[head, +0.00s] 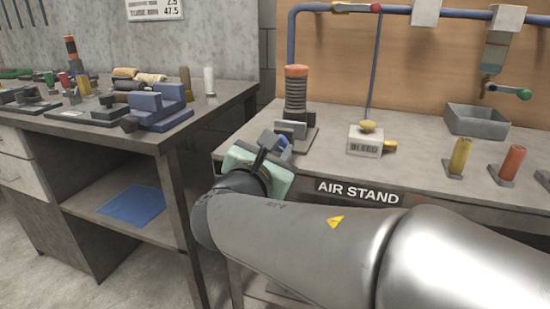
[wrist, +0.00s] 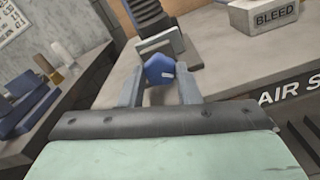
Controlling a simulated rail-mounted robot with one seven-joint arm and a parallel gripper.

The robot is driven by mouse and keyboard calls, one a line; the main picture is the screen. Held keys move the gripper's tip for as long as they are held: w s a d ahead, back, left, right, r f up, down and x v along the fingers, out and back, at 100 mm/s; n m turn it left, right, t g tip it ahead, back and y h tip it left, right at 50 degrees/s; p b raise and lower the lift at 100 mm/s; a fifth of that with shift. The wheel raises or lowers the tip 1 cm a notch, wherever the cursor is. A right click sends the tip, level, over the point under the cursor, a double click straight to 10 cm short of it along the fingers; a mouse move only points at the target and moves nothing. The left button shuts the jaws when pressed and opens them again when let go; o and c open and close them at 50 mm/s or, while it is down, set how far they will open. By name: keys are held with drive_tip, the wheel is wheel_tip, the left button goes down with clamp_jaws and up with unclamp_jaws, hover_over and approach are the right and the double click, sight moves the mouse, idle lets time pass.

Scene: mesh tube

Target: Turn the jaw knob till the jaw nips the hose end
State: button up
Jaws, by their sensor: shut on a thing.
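The blue jaw knob (wrist: 160,69) sits between the two fingers of my gripper (wrist: 158,82) in the wrist view; the fingers are shut on its sides. In the head view the knob (head: 285,144) shows just past my gripper's green body. The grey jaw (wrist: 166,46) stands right behind the knob, at the foot of the dark ribbed hose (wrist: 148,16). In the head view the hose (head: 296,94) stands upright with an orange top. I cannot tell whether the jaw touches the hose; the contact is hidden.
The air stand bench (head: 330,167) holds a BLEED block (head: 364,141), a grey tray (head: 477,121), and yellow (head: 459,157) and red (head: 512,163) pegs. A side bench (head: 150,132) at left carries a blue fixture (head: 165,108) and loose parts. Bare bench top lies right of the jaw.

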drive_tip(key=shift+m+b, duration=1.05)
drive_tip(key=shift+m, duration=0.15)
drive_tip(key=o, duration=1)
